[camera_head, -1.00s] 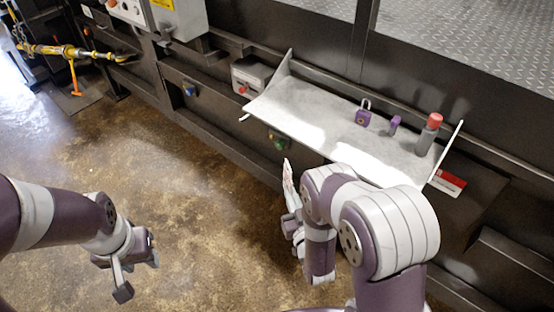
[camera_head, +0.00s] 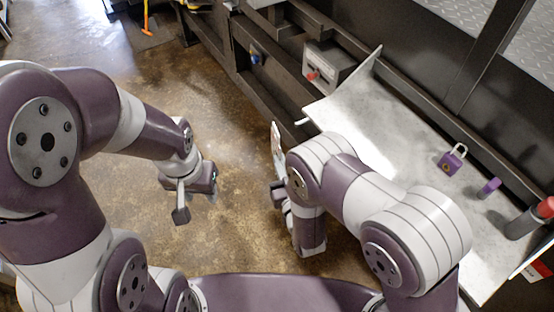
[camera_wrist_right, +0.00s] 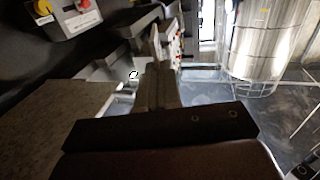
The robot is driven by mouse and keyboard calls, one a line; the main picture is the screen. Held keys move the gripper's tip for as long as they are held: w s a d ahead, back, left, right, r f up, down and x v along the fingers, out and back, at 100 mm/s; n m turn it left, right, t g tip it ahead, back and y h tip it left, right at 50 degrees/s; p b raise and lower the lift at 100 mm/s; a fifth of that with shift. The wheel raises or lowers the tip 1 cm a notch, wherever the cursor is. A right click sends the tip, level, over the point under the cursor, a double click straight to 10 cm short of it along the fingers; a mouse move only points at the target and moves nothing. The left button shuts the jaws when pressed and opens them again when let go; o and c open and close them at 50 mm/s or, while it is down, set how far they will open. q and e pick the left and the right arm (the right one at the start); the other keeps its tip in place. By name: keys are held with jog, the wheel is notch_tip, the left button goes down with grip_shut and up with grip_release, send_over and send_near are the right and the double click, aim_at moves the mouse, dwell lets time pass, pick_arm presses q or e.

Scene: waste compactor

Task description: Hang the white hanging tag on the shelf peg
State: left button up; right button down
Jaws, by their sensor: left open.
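The white hanging tag (camera_head: 278,148), with some red marking, stands upright and is seen nearly edge-on in the head view. It also shows in the right wrist view (camera_wrist_right: 174,44). My right gripper (camera_head: 279,188) is shut on its lower part, left of the shelf. The light grey shelf (camera_head: 345,112) has a small pale peg (camera_head: 302,121) sticking out from its left end. The tag is apart from the peg, lower left of it in the head view. My left gripper (camera_head: 196,202) is open and empty over the floor.
On the shelf are a purple padlock (camera_head: 451,160), a small purple item (camera_head: 488,187) and a red-capped grey bottle (camera_head: 530,217). A grey box with a red button (camera_head: 325,68) is mounted beyond the shelf's left end. The floor between my grippers is clear.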

pick_arm(q)
jog(key=shift+w+f+b, duration=0.4)
jog(key=shift+f+b, duration=0.25)
jog(key=shift+f, duration=0.15)
pick_arm(e)
jog(key=w+d+f, duration=0.1)
jog(key=w+d, duration=0.4)
jog(key=d, duration=0.1)
jog(key=shift+f, duration=0.35)
jog(key=shift+w, duration=0.1)
jog(key=c, duration=1.2)
grip_release()
jog(key=shift+c, duration=0.2)
